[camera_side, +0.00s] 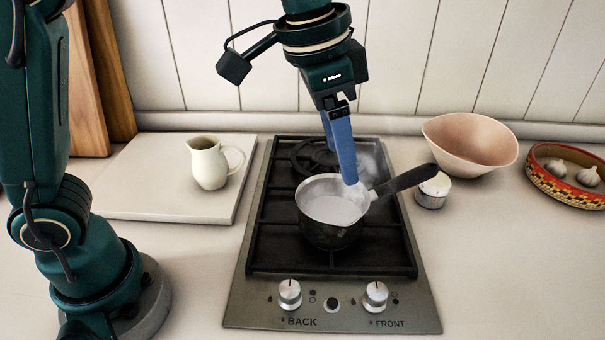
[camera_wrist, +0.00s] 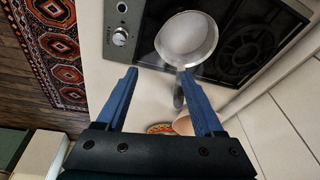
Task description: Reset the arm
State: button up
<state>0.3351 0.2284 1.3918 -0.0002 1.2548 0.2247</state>
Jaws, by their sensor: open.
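My gripper (camera_side: 341,150) has long blue fingers and points down above the back right of the saucepan. The wrist view shows my gripper (camera_wrist: 166,92) open, with nothing between its fingertips. The steel saucepan (camera_side: 331,236) stands upright on the front burner of the hob, with pale liquid in it and faint steam over it. Its dark handle points to the right and back. The wrist view shows the saucepan (camera_wrist: 187,40) beyond the fingers, its handle partly hidden by the right finger. In the side view one finger mostly hides the other.
The hob (camera_side: 240,300) has two knobs, marked BACK and FRONT. A cream jug (camera_side: 209,163) stands on a white board (camera_side: 130,200) at left. A small lidded jar (camera_side: 432,192), a pinkish bowl (camera_side: 470,145) and a patterned basket (camera_side: 560,190) with garlic stand at right. The back wall is close.

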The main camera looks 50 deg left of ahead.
jog(key=s+a+r+n+t, duration=0.2)
jog(key=s+a+n, duration=0.2)
jog(key=s+a, duration=0.4)
jog(key=s+a+f+n+y, duration=0.1)
jog(key=s+a+f+n, duration=0.1)
jog(key=s+f, duration=0.3)
jog(key=shift+s+a+f+t, duration=0.25)
jog(key=shift+s+f+t, duration=0.15)
jog(key=shift+f, duration=0.3)
